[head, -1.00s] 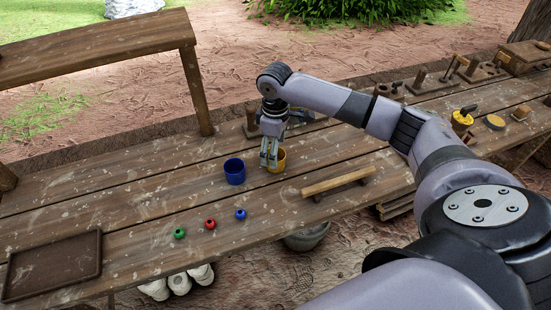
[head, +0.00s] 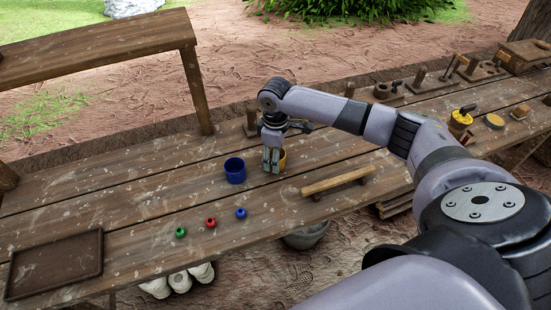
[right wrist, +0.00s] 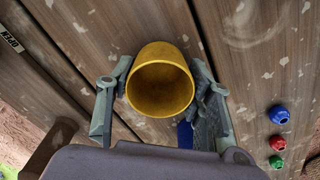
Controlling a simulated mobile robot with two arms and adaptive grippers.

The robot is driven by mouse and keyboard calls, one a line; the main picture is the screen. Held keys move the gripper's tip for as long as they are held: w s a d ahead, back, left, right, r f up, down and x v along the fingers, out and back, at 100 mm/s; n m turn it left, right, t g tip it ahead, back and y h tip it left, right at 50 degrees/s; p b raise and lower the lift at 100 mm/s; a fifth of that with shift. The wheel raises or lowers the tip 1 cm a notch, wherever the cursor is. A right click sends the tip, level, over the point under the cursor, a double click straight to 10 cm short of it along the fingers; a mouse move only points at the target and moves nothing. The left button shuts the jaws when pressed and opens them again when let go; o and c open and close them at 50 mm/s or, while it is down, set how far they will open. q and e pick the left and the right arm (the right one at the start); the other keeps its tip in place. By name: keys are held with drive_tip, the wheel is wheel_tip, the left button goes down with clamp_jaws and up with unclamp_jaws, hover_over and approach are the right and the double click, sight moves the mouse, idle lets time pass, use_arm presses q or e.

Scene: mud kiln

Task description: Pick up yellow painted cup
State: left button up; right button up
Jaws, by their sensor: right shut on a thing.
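The yellow painted cup (head: 282,160) is on the wooden bench just right of the blue cup (head: 235,171), partly hidden by my right gripper (head: 272,166). In the right wrist view the yellow cup (right wrist: 160,82) sits between the two fingers of my right gripper (right wrist: 160,95), its open mouth facing the camera. The fingers are shut on its sides. I cannot tell whether the cup is touching the bench. The blue cup shows only as a sliver (right wrist: 185,134) behind the right finger there. My left gripper is not in view.
A wooden bar (head: 337,181) lies right of the cups. An empty brown tray (head: 54,264) is at the front left. Tools stand at the far right.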

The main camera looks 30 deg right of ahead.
drive_tip(key=c, duration=0.5)
